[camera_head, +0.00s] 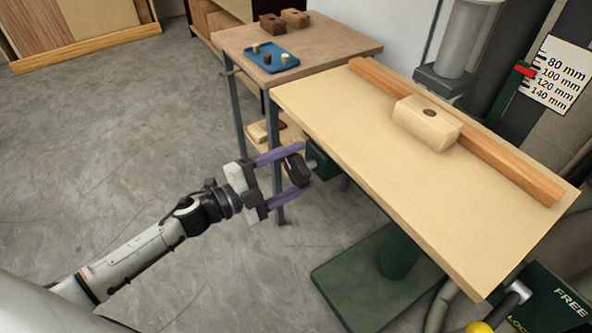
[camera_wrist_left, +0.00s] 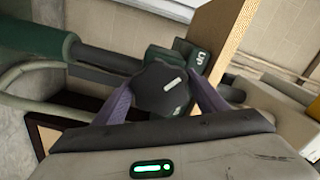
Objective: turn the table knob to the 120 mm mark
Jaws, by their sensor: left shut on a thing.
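The black table knob (camera_head: 297,170) sticks out from a green housing (camera_head: 320,160) under the left edge of the wooden machine table (camera_head: 480,225). My left gripper (camera_head: 296,172) has its purple fingers on either side of the knob and is shut on it. In the left wrist view the knob (camera_wrist_left: 162,90) sits between the fingertips, with a white line on its face and an "UP" label (camera_wrist_left: 201,57) beside it. A scale (camera_head: 557,74) at the right shows marks from 80 to 140 mm. Its red pointer (camera_head: 525,69) is near the 100 mm mark. My right gripper is not in view.
A light wooden block with a dark plug (camera_head: 427,122) lies on the machine table against a long wooden fence (camera_head: 450,130). A side table (camera_head: 340,46) holds a blue tray (camera_head: 285,66) and brown blocks. Open floor lies to the left.

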